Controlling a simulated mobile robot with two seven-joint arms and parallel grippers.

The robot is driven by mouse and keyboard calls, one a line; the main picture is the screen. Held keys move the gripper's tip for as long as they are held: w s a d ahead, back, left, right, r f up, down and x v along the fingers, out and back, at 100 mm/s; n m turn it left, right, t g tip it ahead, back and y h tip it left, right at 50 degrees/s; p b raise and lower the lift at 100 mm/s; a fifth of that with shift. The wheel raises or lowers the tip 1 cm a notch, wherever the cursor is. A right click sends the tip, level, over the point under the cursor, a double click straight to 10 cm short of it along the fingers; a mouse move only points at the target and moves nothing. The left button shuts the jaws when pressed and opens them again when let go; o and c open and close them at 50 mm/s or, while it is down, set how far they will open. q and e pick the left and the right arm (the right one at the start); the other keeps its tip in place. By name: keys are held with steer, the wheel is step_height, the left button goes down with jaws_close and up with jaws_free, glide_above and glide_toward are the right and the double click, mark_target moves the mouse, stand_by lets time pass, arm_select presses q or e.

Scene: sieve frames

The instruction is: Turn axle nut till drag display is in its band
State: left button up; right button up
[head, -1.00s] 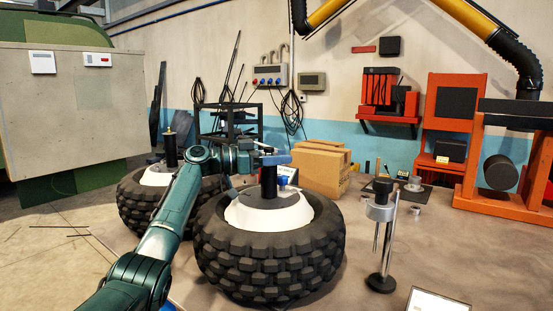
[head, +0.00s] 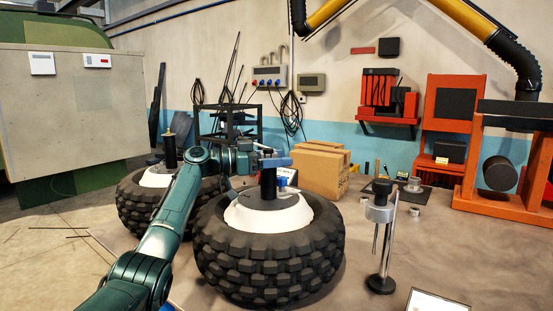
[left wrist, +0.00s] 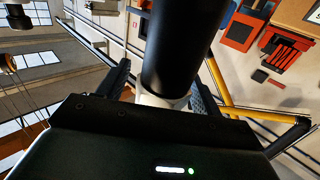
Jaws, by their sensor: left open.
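The near tyre (head: 270,262) lies flat with a white hub (head: 245,215) and an upright black axle post (head: 268,186). My left gripper (head: 272,160) is at the top of this post. In the left wrist view, my open left gripper (left wrist: 160,88) has a finger on each side of a thick black cylinder (left wrist: 178,45); I cannot tell whether they touch it. The axle nut cannot be made out at this post. A drag display cannot be identified for sure; a pale-screened panel (head: 437,301) is cut off at the bottom right. My right gripper is not in view.
A second tyre (head: 140,208) with a black post and brass-coloured tip stands behind left. A metal stand (head: 381,240) is right of the near tyre. Cardboard boxes (head: 318,172) stand behind. A grey panel (head: 311,82) hangs on the wall.

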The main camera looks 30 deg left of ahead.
arm_select(q)
steer(key=b+v, duration=0.1)
steer(key=v, duration=1.2)
steer(key=shift+s, duration=0.15)
